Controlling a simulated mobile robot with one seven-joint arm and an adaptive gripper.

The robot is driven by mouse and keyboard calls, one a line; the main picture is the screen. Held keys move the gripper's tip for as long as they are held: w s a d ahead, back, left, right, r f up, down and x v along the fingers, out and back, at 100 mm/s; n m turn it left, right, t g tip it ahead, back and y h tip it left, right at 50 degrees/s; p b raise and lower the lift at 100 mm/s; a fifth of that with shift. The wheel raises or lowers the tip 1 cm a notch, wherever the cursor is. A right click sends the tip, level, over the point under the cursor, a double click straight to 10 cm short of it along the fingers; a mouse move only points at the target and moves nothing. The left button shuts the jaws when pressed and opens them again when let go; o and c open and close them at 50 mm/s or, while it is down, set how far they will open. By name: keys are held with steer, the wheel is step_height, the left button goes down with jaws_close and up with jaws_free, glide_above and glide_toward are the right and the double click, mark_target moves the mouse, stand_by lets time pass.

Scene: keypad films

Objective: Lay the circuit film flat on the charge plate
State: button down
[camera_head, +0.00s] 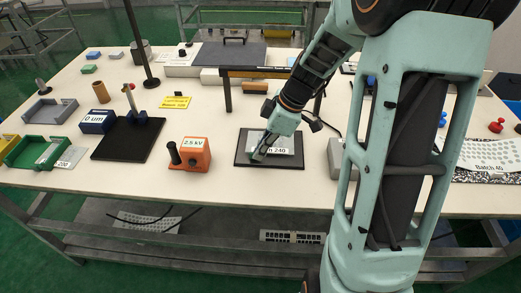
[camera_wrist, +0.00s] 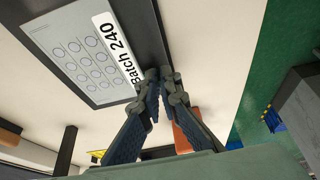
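The circuit film (camera_wrist: 80,48) is a pale grey sheet with rings and a white "Batch 240" label. It lies over a dark flat plate (camera_wrist: 150,28) and looks flat, with dark margin showing around it. In the head view the plate (camera_head: 242,160) sits at the table's front middle, with the film (camera_head: 290,146) partly hidden by my gripper (camera_head: 258,155). In the wrist view my gripper's fingertips (camera_wrist: 160,74) are close together beside the label end of the film. I cannot tell whether they pinch its edge or stand slightly apart.
An orange "2.5 kV" box (camera_head: 196,158) with a dark knob stands left of the plate. A grey block (camera_head: 342,160) is close on its right. A dark gantry (camera_head: 270,73) stands behind. Another film, "Batch 40" (camera_head: 495,156), lies far right. Bare tabletop surrounds the plate's front.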

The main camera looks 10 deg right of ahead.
steer(key=shift+f+b, duration=0.35)
steer(key=shift+b, duration=0.15)
stand_by(0.3)
steer(key=c, duration=2.1)
jaws_free()
steer(key=v, duration=1.2)
